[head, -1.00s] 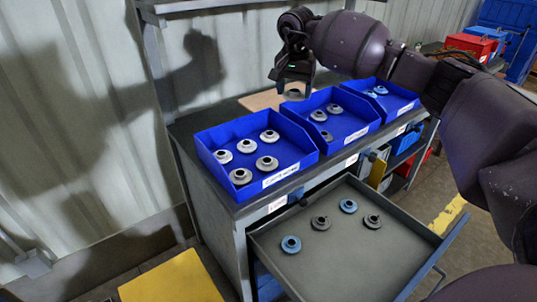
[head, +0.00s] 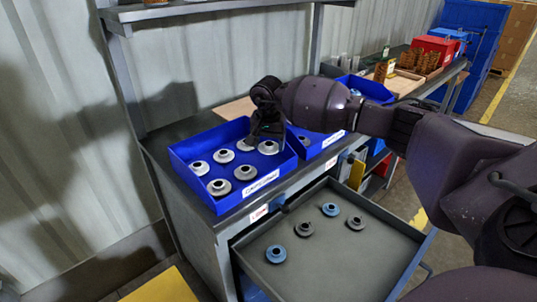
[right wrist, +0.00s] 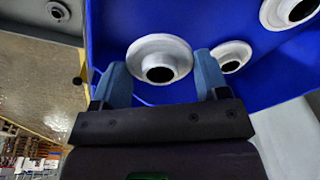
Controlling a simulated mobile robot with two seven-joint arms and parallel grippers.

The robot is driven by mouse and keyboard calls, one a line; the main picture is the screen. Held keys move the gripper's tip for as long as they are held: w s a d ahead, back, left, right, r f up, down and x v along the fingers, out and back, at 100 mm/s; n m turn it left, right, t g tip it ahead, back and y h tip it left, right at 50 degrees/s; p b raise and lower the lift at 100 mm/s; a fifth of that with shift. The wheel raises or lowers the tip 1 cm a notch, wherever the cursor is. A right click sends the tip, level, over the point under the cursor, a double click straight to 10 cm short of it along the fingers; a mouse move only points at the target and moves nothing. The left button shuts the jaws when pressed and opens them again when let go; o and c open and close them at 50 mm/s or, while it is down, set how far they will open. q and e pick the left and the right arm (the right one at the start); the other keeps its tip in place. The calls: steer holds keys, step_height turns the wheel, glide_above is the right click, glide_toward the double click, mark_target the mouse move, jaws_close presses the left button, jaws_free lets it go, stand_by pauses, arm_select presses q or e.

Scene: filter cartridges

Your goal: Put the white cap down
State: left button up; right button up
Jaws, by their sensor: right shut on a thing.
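The white cap (head: 268,148) is at the right end of the near blue bin (head: 214,205), low among several other pale caps (head: 219,187). My right gripper (head: 266,138) reaches down over that end of the bin and is shut on this cap. In the right wrist view the cap (right wrist: 157,50) sits between the two blue fingertips (right wrist: 161,78), with another pale cap (right wrist: 232,56) close beside it. I cannot tell whether the held cap touches the bin floor. My left gripper is not in view.
A second blue bin (head: 318,148) stands right of the first, partly hidden by my arm. A third bin (head: 366,86) is behind. An open grey drawer (head: 330,258) below holds blue and dark caps. A shelf upright (head: 125,85) rises at the bench's back left.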

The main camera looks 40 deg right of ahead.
mark_target(269, 144)
step_height(269, 144, down, 4)
steer(key=shift+r, duration=0.25)
steer(key=shift+f, duration=0.4)
steer(key=shift+f+b, duration=0.15)
steer(key=shift+b, duration=0.15)
steer(key=o, duration=0.7)
